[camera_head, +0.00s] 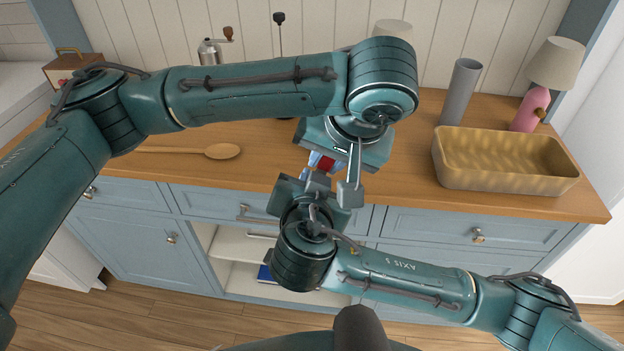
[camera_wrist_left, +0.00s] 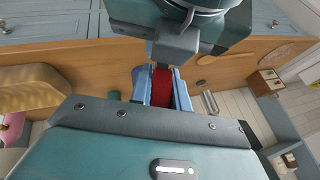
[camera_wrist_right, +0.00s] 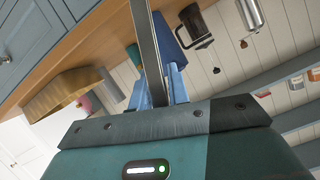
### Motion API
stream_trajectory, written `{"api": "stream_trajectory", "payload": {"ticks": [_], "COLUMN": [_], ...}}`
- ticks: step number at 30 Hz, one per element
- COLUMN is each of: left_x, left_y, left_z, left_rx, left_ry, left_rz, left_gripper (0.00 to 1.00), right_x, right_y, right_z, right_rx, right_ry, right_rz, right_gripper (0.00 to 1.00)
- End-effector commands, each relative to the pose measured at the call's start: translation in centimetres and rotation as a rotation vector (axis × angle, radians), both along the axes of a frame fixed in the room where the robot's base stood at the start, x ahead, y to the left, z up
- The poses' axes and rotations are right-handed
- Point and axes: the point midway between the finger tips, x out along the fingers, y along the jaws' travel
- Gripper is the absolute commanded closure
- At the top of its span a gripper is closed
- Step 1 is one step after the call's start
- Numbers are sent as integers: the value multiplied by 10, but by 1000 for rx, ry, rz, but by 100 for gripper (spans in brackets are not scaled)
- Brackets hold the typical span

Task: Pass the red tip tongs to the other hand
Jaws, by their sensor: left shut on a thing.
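The tongs show as a red part (camera_wrist_left: 161,82) between the two light-blue fingers of my left gripper (camera_wrist_left: 161,95) in the left wrist view. In the head view, a small patch of red (camera_head: 327,163) shows below that gripper, which is shut on the tongs and points down. My right gripper (camera_head: 318,182) faces up from just below, close to it. In the right wrist view, a grey bar crosses between my right gripper's spread light-blue fingers (camera_wrist_right: 160,85); I cannot tell whether they touch it. Most of the tongs is hidden.
The wooden counter (camera_head: 400,165) lies behind the grippers. A tan basket (camera_head: 500,178), grey cylinder (camera_head: 460,90), pink-based lamp (camera_head: 531,105) and wooden spoon (camera_head: 222,151) are on it. Blue cabinets (camera_head: 125,215) with knobs are below. The floor in front is clear.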

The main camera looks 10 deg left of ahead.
Motion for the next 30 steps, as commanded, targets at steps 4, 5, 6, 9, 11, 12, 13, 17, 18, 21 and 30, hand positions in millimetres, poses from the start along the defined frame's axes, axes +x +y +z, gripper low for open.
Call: {"api": "stream_trajectory", "payload": {"ticks": [4,5,6,9,11,12,13,17,18,21,30], "left_x": [-1,-1,-1,-2,-1,-1,-1,-1,-1,-1,-10], "left_y": [-4,-4,-4,-4,-4,-4,-4,-3,-3,-3,-9], "left_z": [0,0,0,0,0,0,0,0,0,0,23], "left_rx": [-11,-11,-11,-13,-12,-12,-11,-9,-9,-8,-6], "left_ry": [1,1,2,1,1,2,1,1,1,2,-5], "left_rz": [-8,-8,-9,-10,-11,-10,-10,-8,-7,-7,-9], "left_gripper": [100,100,100,76,72,68,66,57,57,57,57], "right_x": [-1,-1,-1,-2,-2,-2,-2,-1,-1,-1,-1], "right_y": [3,4,4,5,5,5,4,4,4,3,2], "right_z": [2,2,2,3,3,3,3,2,2,2,2], "right_rx": [6,6,6,8,7,7,7,6,6,5,4], "right_ry": [-4,-4,-3,-5,-5,-5,-5,-4,-4,-3,-3], "right_rz": [11,11,12,14,15,15,15,12,11,9,8], "right_gripper": [100,100,100,100,100,100,100,100,100,100,100]}}
